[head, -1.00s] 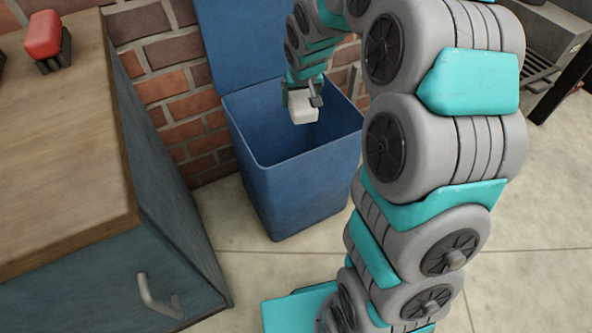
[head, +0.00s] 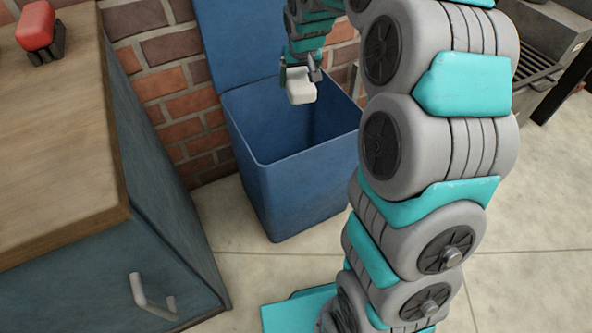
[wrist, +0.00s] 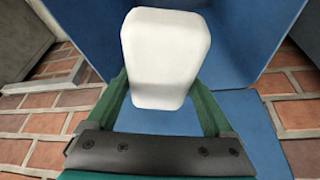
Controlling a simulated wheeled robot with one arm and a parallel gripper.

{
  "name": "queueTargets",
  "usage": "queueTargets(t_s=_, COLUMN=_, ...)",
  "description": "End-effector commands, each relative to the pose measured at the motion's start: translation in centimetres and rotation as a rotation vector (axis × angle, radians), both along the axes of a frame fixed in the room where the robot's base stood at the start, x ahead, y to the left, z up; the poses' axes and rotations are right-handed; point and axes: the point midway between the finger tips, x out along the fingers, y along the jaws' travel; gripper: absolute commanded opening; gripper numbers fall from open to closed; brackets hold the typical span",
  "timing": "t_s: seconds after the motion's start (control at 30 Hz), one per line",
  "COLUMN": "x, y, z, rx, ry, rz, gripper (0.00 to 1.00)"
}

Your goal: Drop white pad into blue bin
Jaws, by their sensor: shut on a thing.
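The white pad (head: 300,87) is held in my gripper (head: 300,71) above the open mouth of the blue bin (head: 310,195) in the head view. In the wrist view the white pad (wrist: 165,55) sits between the two green fingers of my gripper (wrist: 165,95), which are shut on it. The blue bin (wrist: 250,30) shows behind the pad there. The bin stands on the floor with its lid (head: 240,40) raised against the brick wall. The pad is apart from the bin's rim. The bottom of the bin is hidden.
A wooden-topped cabinet (head: 60,150) with a handle stands to the left of the bin. A red object on a dark base (head: 36,28) rests on its top. A brick wall (head: 165,85) is behind. The pale floor (head: 530,210) at right is clear.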

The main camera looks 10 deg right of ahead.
Motion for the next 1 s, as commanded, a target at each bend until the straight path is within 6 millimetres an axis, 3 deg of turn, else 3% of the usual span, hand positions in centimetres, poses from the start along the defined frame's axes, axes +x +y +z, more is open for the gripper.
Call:
queueTargets(t_s=0.13, x=-0.1, y=0.0, z=-1.4, rx=-0.001, ry=0.005, rz=0.0, gripper=0.26)
queueTargets(t_s=0.43, x=-0.1, y=0.0, z=-1.6, rx=0.0, ry=0.002, rz=0.0, gripper=0.26)
queueTargets(t_s=0.47, x=-0.1, y=0.0, z=-1.6, rx=0.0, ry=0.002, rz=0.0, gripper=0.89)
queueTargets(t_s=0.57, x=-0.1, y=0.0, z=-1.6, rx=0.0, ry=0.001, rz=0.0, gripper=1.0)
queueTargets(t_s=0.87, x=-0.1, y=0.0, z=-1.4, rx=0.0, ry=0.001, rz=0.0, gripper=1.0)
queueTargets(t_s=1.0, x=-0.4, y=0.0, z=-0.5, rx=0.0, ry=-0.003, rz=0.0, gripper=1.0)
